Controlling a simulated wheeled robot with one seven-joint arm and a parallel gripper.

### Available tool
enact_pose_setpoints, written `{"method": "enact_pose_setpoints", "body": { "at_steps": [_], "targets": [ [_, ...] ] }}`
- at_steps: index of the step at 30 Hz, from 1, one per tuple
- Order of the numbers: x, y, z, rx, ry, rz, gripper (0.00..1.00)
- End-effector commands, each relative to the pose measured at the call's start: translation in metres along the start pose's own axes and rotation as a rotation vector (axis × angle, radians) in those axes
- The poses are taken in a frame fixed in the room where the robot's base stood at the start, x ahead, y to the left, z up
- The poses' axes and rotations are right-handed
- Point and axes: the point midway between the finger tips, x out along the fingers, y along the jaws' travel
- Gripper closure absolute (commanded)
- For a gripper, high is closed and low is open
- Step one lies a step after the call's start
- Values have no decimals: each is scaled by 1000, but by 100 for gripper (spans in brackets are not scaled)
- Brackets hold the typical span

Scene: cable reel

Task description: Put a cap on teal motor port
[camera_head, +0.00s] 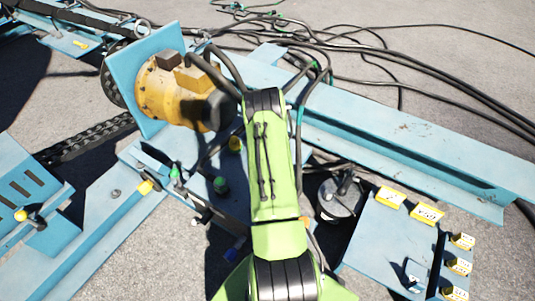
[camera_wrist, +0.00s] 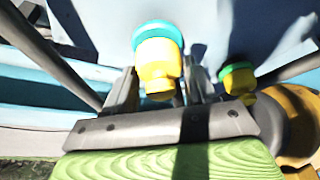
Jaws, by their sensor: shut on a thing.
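In the wrist view, my gripper (camera_wrist: 162,88) has its two grey fingers on either side of a yellow cap (camera_wrist: 157,69) and is shut on it. Directly beyond the cap is the teal port ring (camera_wrist: 158,33) on the pale blue surface. The cap lines up with this ring and appears to meet it, but I cannot tell whether it is seated. To its right, another yellow cap (camera_wrist: 240,80) sits at a green port ring (camera_wrist: 237,68). In the head view, my green arm hides the gripper and the teal port.
The yellow motor (camera_head: 165,92) stands against a blue plate at upper left. Green fittings (camera_head: 220,185) and thin rods are on the blue frame left of my arm. A blue panel (camera_head: 385,245) with yellow tags is at right. Black cables (camera_head: 430,72) cross the background.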

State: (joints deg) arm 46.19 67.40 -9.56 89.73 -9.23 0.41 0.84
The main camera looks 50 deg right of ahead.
Motion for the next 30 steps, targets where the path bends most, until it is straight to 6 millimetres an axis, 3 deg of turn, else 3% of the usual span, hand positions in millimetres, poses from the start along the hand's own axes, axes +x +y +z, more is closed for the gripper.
{"method": "enact_pose_setpoints", "body": {
  "at_steps": [16, 17, 21, 22, 30],
  "targets": [
    [6, 0, 2, 0, 0, 0, 81],
    [5, 0, 2, 0, 1, 0, 40],
    [5, 0, 2, 0, 0, 0, 18],
    [5, 0, 2, 0, 0, 0, 14],
    [4, 0, 2, 0, 0, 0, 14]
  ]
}}
